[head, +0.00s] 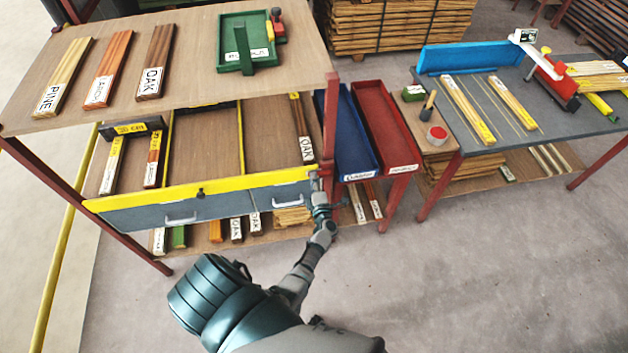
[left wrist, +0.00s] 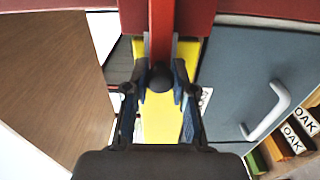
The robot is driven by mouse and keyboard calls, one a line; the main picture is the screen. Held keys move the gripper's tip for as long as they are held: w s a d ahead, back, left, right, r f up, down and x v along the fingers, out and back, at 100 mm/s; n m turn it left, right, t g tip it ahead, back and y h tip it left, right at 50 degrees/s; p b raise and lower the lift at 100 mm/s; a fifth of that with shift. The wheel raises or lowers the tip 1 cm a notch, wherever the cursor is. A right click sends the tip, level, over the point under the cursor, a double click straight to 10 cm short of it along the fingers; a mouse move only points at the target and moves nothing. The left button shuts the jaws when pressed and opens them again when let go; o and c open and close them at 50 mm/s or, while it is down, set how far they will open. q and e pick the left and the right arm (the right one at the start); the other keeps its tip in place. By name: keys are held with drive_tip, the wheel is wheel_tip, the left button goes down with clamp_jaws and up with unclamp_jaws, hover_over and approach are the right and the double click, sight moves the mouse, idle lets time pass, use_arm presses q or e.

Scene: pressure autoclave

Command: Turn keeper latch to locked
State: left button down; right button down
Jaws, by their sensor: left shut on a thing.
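In the left wrist view a narrow red bar (left wrist: 161,28) comes down from the top and ends in a dark round knob (left wrist: 161,77). It looks like the keeper latch, in front of a yellow rail (left wrist: 158,120). My left gripper (left wrist: 162,86) is shut on this latch, a finger on each side of the knob. In the head view my left gripper (head: 318,184) is at the right end of the yellow rail (head: 225,186), by the bench's red corner post. The latch is too small to make out there. My right gripper is not in view.
Two grey drawers (head: 170,212) with handles sit under the yellow rail. A blue tray (head: 352,140) and a red tray (head: 385,125) stand just right of the gripper. Labelled boards and a green tray (head: 226,40) lie on the bench. The floor at lower right is clear.

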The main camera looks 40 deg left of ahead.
use_arm(q)
drive_tip(key=shift+w, duration=0.1)
drive_tip(key=c, duration=1)
unclamp_jaws()
drive_tip(key=shift+o, duration=0.3)
drive_tip(key=shift+w, duration=0.1)
drive_tip(key=v, duration=1.2)
drive_tip(key=shift+f, duration=0.1)
